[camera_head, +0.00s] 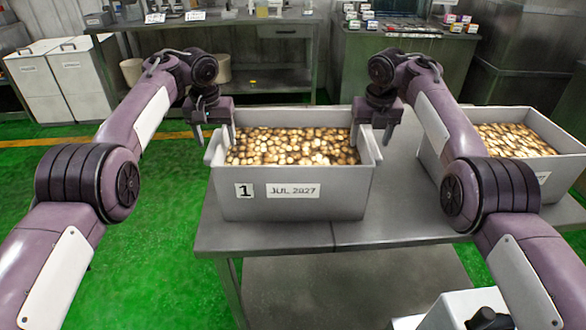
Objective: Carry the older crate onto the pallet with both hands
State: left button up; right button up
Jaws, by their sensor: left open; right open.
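A grey crate (325,207) full of small brown-and-cream pieces stands on the metal table, its front labelled "1" and "JUL 2027". A second grey crate (560,172) with similar contents stands at the right; my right arm hides part of it and its label is not readable. My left gripper (215,138) is open at the first crate's left wall, one finger outside and one inside. My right gripper (372,140) is open at its right wall, likewise with a finger on each side. I cannot tell whether the fingers touch the walls. I see no pallet.
The metal table (285,236) carries both crates. Green floor (160,235) lies open at the left, with a yellow line across it. White bins (62,78) and workbenches (275,80) stand at the back.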

pick_arm(q)
jog(key=shift+w+f, duration=0.15)
jog(key=shift+f, duration=0.75)
pick_arm(e)
jog(key=shift+w+f, duration=0.15)
jog(key=shift+f, duration=0.75)
pick_arm(q)
jog(key=shift+c, duration=0.3)
pick_arm(e)
jog(key=shift+c, duration=0.3)
pick_arm(q)
grip_shut()
pick_arm(e)
grip_shut()
